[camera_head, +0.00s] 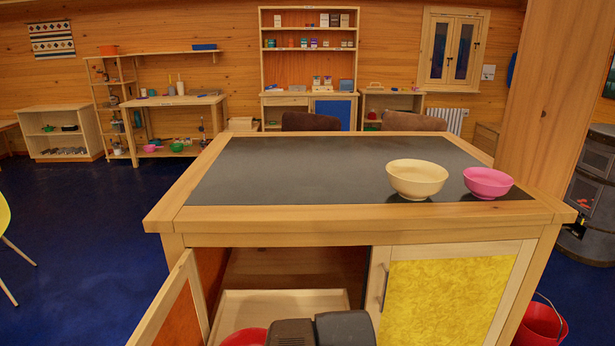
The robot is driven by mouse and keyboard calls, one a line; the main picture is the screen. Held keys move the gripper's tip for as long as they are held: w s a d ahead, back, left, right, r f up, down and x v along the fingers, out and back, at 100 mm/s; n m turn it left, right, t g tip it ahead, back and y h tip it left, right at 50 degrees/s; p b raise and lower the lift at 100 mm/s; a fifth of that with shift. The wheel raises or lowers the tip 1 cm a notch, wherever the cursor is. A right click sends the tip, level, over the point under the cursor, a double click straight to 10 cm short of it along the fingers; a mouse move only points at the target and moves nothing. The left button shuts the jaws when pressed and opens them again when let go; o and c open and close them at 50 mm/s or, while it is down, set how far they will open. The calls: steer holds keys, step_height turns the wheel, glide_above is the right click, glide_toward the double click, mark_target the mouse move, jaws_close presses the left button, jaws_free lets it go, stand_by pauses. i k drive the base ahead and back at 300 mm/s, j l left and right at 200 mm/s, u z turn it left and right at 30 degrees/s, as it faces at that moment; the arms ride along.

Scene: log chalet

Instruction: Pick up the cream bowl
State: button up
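The cream bowl (417,180) stands upright near the front right of the dark top of the wooden island (290,165). It looks empty from here. A pink bowl (488,183) stands just to its right, with a small gap between the rims. No gripper fingers show in the head view. Dark grey parts of my arm show at the bottom edge, low in front of the cabinet and well below the bowl.
The island's left door (168,307) is open, with a pale tray or drawer (283,297) inside. A red item (245,338) is partly cut off below. The right yellow door (447,299) is shut. A red bucket (541,324) stands lower right. The left tabletop is clear.

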mark_target(413, 179)
steer(key=z, duration=0.9)
